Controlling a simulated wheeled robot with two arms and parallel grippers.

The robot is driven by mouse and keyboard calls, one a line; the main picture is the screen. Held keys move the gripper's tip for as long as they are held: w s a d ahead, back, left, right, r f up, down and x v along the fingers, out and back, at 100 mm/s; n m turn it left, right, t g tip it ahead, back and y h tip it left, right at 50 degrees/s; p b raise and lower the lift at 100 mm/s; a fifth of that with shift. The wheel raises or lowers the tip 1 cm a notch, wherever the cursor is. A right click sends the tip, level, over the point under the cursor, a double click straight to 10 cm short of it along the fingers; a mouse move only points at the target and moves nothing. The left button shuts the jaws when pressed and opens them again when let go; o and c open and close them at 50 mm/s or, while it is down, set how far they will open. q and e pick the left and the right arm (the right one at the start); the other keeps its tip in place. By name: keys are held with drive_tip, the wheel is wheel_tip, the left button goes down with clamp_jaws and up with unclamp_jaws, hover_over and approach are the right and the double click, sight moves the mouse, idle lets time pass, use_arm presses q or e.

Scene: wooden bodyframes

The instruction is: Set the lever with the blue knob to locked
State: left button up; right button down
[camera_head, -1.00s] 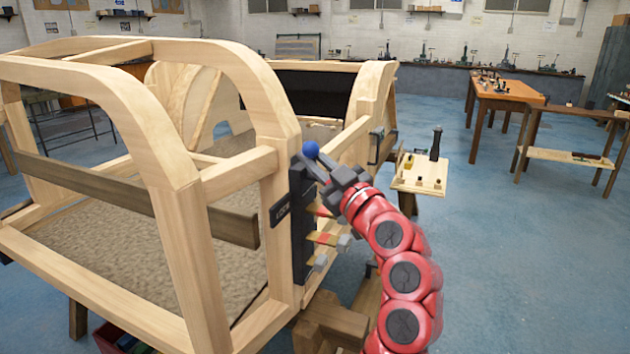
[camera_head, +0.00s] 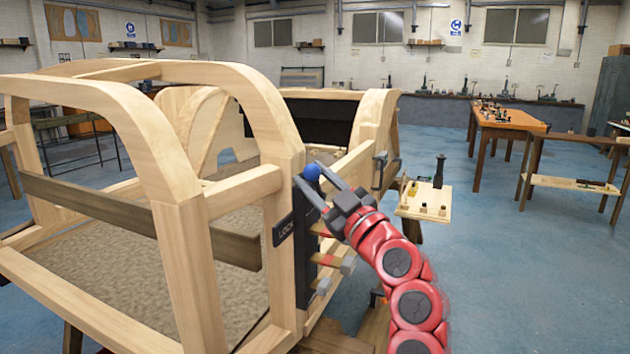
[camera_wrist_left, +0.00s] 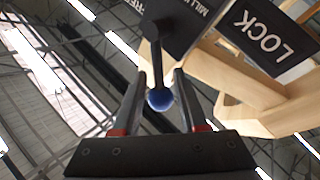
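The blue knob (camera_head: 312,171) is a round ball at the upper end of a dark lever on a black panel (camera_head: 303,240) fixed to the wooden frame's post. A plate reading LOCK (camera_head: 283,229) is at the panel's left. My left gripper (camera_head: 311,173) reaches in from the right, its fingers apart on either side of the knob. In the left wrist view the blue knob (camera_wrist_left: 159,99) lies between the two fingers, with little room beside it; firm contact cannot be made out. The lever's black rod (camera_wrist_left: 156,58) runs up to its mount near the LOCK plate (camera_wrist_left: 265,43). My right gripper is not in view.
The wooden bodyframe (camera_head: 185,240) fills the left. A small stand with a board (camera_head: 424,203) is behind my arm. Open blue floor lies to the right.

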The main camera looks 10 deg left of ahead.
use_arm(q)
drive_tip(key=shift+f, duration=0.1)
drive_tip(key=shift+d, duration=0.1)
drive_tip(key=b+v, duration=0.2)
drive_tip(key=v, duration=1.5)
drive_tip(key=shift+s+b, duration=0.2)
drive_tip(key=shift+b, duration=0.1)
